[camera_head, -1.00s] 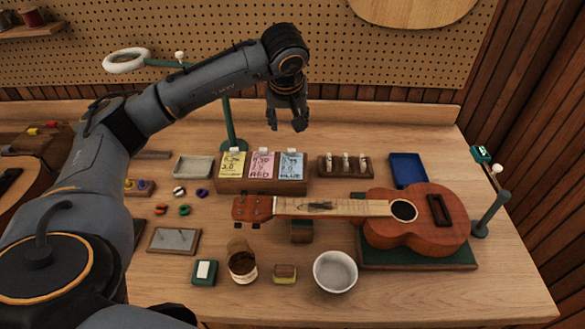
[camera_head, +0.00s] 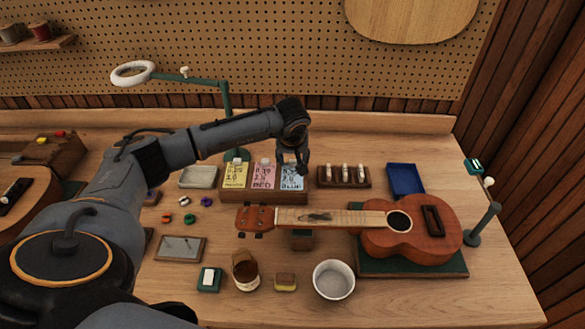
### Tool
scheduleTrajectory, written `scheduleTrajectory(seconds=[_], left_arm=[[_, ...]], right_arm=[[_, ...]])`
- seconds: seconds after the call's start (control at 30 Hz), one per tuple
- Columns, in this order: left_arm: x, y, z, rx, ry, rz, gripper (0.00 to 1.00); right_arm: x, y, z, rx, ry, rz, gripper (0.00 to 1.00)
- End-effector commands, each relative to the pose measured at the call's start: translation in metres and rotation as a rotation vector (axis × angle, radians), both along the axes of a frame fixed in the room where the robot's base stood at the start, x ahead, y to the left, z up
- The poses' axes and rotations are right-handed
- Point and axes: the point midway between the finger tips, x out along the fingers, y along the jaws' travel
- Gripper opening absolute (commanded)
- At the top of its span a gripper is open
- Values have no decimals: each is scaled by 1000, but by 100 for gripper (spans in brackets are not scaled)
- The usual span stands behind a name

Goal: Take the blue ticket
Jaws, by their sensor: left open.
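The blue ticket (camera_head: 292,181) stands at the right end of a wooden holder (camera_head: 263,196), beside a pink ticket (camera_head: 264,175) and a yellow ticket (camera_head: 235,175). My left gripper (camera_head: 292,169) points down over the top of the blue ticket and hides its upper edge. The gripper is open; its fingers appear to be around or just in front of the ticket's top, and I cannot tell whether they touch it. My right gripper is not in view.
A ukulele (camera_head: 410,227) lies on a green mat (camera_head: 368,268) in front and right. A wooden rack (camera_head: 344,184) with several pegs stands right of the holder. A lamp (camera_head: 226,100) rises behind it. A white bowl (camera_head: 334,279) sits near the front.

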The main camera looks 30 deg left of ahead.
Motion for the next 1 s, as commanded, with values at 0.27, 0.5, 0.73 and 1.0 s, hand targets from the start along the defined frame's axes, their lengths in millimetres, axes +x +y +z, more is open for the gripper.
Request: scheduleTrajectory(seconds=[0.27,0.5,0.73,1.0], left_arm=[[1,1,-4,0,0,0,49],[1,1,-4,0,0,0,8],[1,1,-4,0,0,0,8],[2,1,6,0,-4,-1,8]], right_arm=[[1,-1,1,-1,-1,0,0],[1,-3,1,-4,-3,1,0],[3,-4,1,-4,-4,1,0],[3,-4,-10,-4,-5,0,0]])
